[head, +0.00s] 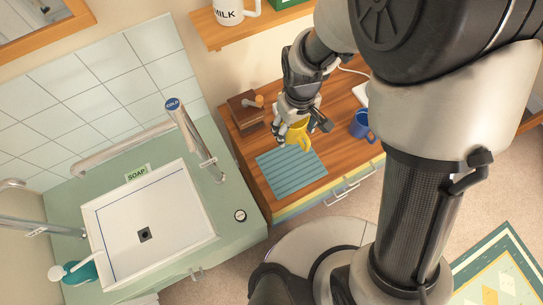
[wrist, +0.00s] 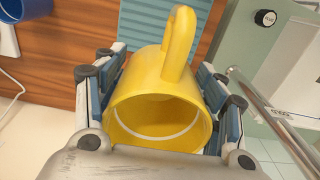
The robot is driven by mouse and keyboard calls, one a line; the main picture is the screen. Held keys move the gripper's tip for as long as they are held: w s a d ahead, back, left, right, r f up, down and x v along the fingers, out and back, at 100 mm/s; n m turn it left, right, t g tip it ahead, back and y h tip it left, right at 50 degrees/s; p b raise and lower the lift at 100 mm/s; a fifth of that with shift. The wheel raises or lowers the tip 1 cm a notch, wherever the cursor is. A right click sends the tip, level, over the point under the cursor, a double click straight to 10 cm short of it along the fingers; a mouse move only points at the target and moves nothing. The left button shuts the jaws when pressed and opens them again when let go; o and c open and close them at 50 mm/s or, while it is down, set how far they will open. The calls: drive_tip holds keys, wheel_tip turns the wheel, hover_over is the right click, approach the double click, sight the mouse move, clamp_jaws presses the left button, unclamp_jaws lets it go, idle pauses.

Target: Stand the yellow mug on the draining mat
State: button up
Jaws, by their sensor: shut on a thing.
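The yellow mug (head: 300,133) is between the fingers of my gripper (head: 302,124), at the back right edge of the draining mat in the head view. In the wrist view the yellow mug (wrist: 160,95) fills the middle, its open rim facing the camera and its handle pointing up in the picture. Blue finger pads press on both its sides. The ribbed blue-green draining mat (head: 290,172) lies bare on the wooden counter; part of it also shows in the wrist view (wrist: 143,22). I cannot tell whether the mug's base touches anything.
A blue mug (head: 361,125) stands on the wooden counter (head: 250,150), right of my gripper. A wooden box (head: 245,108) is at the back left. The white sink (head: 150,235) and its tap (head: 188,135) are to the left.

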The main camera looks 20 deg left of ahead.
sight(289, 161)
wheel_tip(289, 161, down, 20)
drive_tip(key=b, duration=0.6)
drive_tip(key=shift+f+b, duration=0.15)
drive_tip(key=shift+b, duration=0.2)
drive_tip(key=o, duration=1.2)
drive_tip(key=shift+o, duration=0.2)
wheel_tip(289, 161, up, 12)
drive_tip(key=p, duration=0.4)
drive_tip(key=shift+r+p, duration=0.2)
drive_tip(key=shift+p, duration=0.15)
drive_tip(key=shift+d+r, duration=0.1)
